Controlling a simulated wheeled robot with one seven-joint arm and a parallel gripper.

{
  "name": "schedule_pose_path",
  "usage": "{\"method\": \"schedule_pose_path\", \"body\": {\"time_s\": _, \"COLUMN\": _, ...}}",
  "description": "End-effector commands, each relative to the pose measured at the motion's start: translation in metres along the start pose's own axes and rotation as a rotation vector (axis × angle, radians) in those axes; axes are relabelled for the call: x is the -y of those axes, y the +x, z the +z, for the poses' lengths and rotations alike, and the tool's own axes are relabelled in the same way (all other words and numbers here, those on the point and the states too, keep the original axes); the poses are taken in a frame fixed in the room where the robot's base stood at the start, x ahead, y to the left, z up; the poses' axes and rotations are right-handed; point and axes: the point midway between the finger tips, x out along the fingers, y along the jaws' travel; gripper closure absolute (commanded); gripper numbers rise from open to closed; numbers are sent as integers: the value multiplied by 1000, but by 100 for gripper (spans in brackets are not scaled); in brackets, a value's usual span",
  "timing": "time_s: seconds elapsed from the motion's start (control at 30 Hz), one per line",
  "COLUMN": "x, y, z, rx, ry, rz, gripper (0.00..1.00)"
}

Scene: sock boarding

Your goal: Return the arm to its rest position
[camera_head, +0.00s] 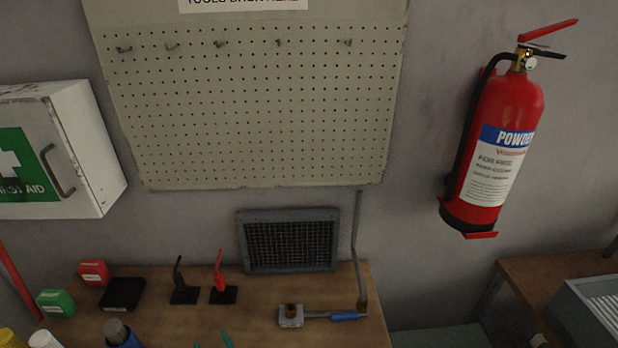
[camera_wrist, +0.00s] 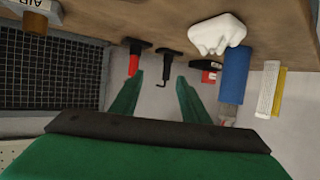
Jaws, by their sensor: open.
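My gripper (camera_wrist: 160,78) has two green fingers, spread apart with nothing held between them. In the head view only the green tips of my gripper (camera_head: 211,341) show at the bottom edge, over the front of the wooden bench (camera_head: 262,283). In the wrist view a black hooked piece (camera_wrist: 168,62) appears between the fingertips, and a red-and-black piece (camera_wrist: 133,62) is just left of them. No contact with either shows. The rest of my arm is out of the head view.
The bench carries a black upright form (camera_head: 183,288), a red upright form (camera_head: 221,283), a blue-handled tool (camera_head: 346,316) and red (camera_head: 94,272) and green (camera_head: 56,303) boxes. A pegboard (camera_head: 255,110), first-aid cabinet (camera_head: 88,150) and fire extinguisher (camera_head: 497,140) are on the wall.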

Motion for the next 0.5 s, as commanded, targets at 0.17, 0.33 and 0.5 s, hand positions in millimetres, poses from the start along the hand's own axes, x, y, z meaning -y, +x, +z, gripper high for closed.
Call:
{"method": "schedule_pose_path", "body": {"time_s": 0.17, "x": -7, "y": -9, "z": 17, "rx": -5, "ry": 19, "rz": 27, "gripper": 58}}
{"method": "schedule_pose_path", "body": {"time_s": 0.33, "x": -17, "y": -21, "z": 36, "rx": -13, "ry": 42, "rz": 65, "gripper": 58}}
{"method": "schedule_pose_path", "body": {"time_s": 0.5, "x": -33, "y": -42, "z": 63, "rx": -23, "ry": 71, "rz": 124, "gripper": 58}}
